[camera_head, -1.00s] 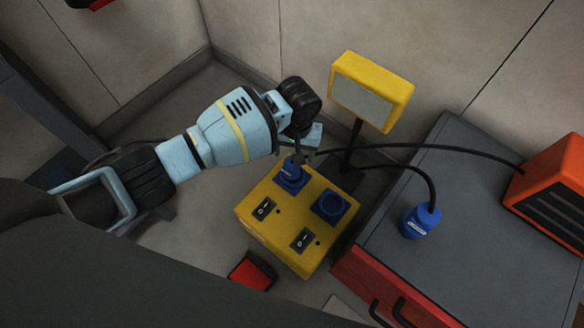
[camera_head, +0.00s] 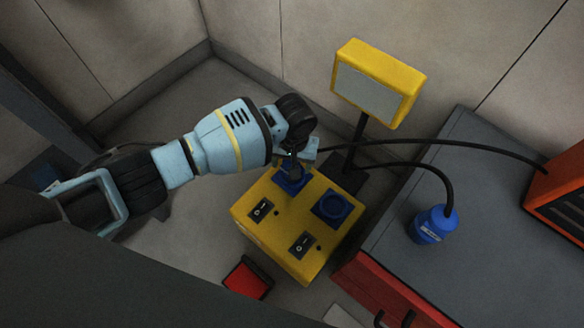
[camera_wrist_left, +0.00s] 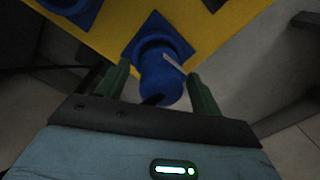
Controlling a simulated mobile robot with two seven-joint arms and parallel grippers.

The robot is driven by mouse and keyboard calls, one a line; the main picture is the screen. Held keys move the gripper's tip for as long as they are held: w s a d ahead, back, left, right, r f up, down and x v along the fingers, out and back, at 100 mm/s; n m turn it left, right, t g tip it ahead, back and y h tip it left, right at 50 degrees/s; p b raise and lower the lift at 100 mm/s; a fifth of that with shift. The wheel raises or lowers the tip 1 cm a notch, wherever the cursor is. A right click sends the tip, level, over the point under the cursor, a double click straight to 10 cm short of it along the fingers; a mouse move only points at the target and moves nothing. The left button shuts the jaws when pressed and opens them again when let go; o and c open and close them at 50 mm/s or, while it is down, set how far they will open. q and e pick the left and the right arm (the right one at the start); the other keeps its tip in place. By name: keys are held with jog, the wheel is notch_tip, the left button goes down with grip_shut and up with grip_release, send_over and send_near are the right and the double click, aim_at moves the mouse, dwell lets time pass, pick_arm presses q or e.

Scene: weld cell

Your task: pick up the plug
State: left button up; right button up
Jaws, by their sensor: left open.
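A blue plug (camera_wrist_left: 160,78) with a pale label sits in a blue socket (camera_wrist_left: 158,38) on the yellow power box (camera_head: 285,240). My left gripper (camera_wrist_left: 158,70) is open, with one green finger on each side of this plug; whether they touch it I cannot tell. In the head view my left gripper (camera_head: 297,163) is over the box's far-left socket and hides most of the plug there. A second blue plug (camera_head: 432,226) with a label stands on the grey cart top (camera_head: 480,220), with a black cable from its top. My right gripper is not in view.
An empty blue socket (camera_head: 332,207) and black switches (camera_head: 260,210) are on the box. A yellow-framed panel (camera_head: 372,88) stands on a post behind it. Black cables run across toward an orange unit (camera_head: 562,195). A red pedal-like object (camera_head: 247,277) lies on the floor.

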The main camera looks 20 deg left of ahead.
pick_arm(q)
jog(key=c, duration=1.2)
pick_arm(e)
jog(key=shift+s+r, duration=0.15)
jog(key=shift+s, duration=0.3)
pick_arm(q)
jog(key=shift+r, duration=0.2)
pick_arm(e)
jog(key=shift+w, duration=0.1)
